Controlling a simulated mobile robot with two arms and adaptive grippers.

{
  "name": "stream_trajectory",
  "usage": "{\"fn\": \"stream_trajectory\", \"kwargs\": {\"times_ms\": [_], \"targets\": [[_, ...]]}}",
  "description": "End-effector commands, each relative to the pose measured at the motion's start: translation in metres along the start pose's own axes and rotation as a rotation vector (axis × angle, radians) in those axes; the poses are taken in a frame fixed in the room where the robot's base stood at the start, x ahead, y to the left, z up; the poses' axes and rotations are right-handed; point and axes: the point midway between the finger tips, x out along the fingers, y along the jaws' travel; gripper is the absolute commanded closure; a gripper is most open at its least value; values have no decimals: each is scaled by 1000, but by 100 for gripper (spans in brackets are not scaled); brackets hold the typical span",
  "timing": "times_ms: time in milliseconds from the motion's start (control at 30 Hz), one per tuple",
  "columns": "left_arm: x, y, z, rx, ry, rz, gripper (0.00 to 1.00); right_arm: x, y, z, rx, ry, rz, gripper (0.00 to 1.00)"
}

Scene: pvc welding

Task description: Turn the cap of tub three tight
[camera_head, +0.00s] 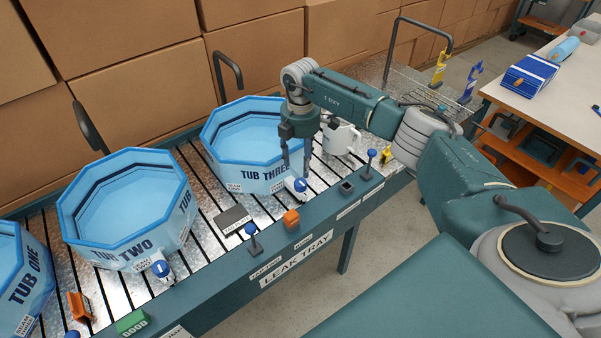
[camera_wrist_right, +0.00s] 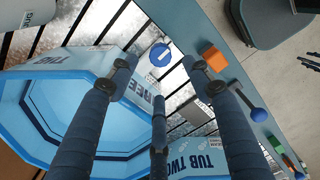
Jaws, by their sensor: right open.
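Tub three (camera_head: 222,160) is a light blue octagonal tub on the slatted tray, right of tub two. Its blue round cap (camera_head: 301,185) sits on a white spout low at the tub's front right. My right gripper (camera_head: 296,171) points down over this spout, its fingers open and close to the cap. In the right wrist view the cap (camera_wrist_right: 160,55), with a white bar mark on top, shows between the spread fingers (camera_wrist_right: 160,80), and nothing is held. Whether a finger touches the cap cannot be told. My left gripper is not in view.
Tub two (camera_head: 125,205) and tub one (camera_head: 22,285) stand to the left. Blue-knobbed levers (camera_head: 252,238) and an orange block (camera_head: 291,219) are on the leak tray's front rail (camera_head: 215,298). A white jug (camera_head: 338,138) stands right of tub three. Cardboard boxes line the back.

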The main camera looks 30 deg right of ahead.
Motion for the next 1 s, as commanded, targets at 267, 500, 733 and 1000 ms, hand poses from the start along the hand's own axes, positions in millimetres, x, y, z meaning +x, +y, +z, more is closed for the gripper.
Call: {"fn": "stream_trajectory", "kwargs": {"times_ms": [267,500,733,1000], "targets": [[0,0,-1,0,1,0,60,-30,0,0,-1,-1,0,50],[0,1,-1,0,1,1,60,-32,0,0,0,0,0,50],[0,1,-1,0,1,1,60,-32,0,0,-1,0,0,50],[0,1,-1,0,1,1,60,-18,-1,-40,-83,92,27,50]]}}
